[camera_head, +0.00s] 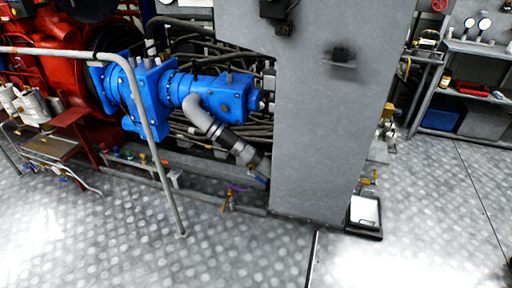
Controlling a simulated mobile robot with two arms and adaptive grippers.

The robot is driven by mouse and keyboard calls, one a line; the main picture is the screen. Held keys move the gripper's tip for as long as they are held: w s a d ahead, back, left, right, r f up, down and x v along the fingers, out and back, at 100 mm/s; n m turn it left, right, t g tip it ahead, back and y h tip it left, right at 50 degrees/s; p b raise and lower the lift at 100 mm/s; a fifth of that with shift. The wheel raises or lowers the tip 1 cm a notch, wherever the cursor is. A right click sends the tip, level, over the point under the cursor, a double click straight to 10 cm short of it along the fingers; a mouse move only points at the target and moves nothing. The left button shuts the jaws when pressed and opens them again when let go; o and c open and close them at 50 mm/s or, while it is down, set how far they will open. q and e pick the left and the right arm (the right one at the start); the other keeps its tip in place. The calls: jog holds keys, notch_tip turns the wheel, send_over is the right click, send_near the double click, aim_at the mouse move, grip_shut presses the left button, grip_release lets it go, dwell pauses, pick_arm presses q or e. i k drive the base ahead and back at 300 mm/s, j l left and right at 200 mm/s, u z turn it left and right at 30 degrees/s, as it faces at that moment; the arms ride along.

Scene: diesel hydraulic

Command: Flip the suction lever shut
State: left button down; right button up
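The blue pump (222,98) sits left of the tall grey cabinet. A thick grey pipe (207,122) runs from it down to the right, with a dark sleeve partway. A small blue lever (257,177) shows at the pipe's lower end, close to the cabinet's edge. Just below and left, a brass valve with a purple handle (237,188) stands near the floor. No label shows which of these is the suction lever, and both are too small to tell open from shut. Neither of my grippers is in view.
The grey cabinet (328,130) blocks the right side of the pump area. A pale handrail (148,130) stands in front of the pump on the left. A tray (364,212) lies at the cabinet's foot. The checkered floor (240,252) in front is clear.

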aim_at(249, 172)
jog(key=i, duration=1.8)
jog(key=z, duration=0.5)
